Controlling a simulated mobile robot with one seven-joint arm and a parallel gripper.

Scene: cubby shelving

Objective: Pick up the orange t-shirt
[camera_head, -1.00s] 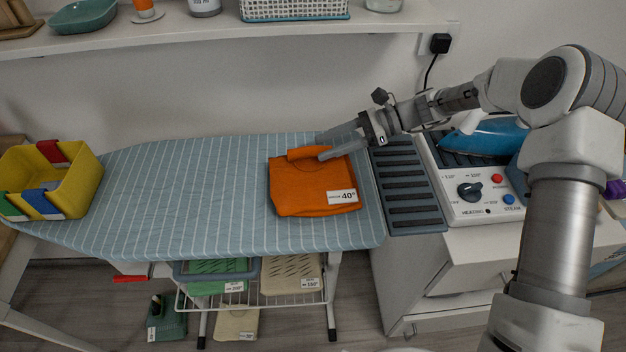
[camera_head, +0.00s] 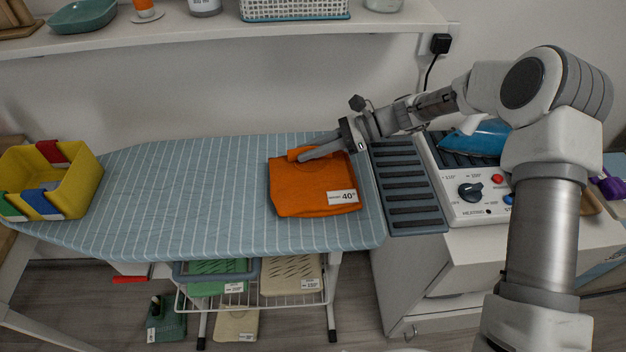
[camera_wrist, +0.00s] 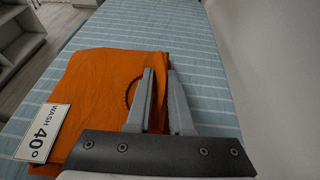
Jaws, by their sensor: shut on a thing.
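The orange t-shirt (camera_head: 308,188) lies folded on the right part of the striped ironing board (camera_head: 180,190). A white "40°" label is on its lower right corner. My gripper (camera_head: 303,155) reaches in from the right at the shirt's far edge, low over the board. In the wrist view the two fingers (camera_wrist: 158,95) are close together at the edge of the orange t-shirt (camera_wrist: 95,85), one over the cloth and one at its far side. The gripper is shut on the cloth edge. The shirt still rests on the board.
A yellow bin (camera_head: 75,185) with coloured clips stands at the board's left end. At the right are a dark ribbed rest (camera_head: 405,185), a control panel (camera_head: 475,195) and a blue iron (camera_head: 485,140). A shelf (camera_head: 215,30) runs along the wall behind. The board's middle is clear.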

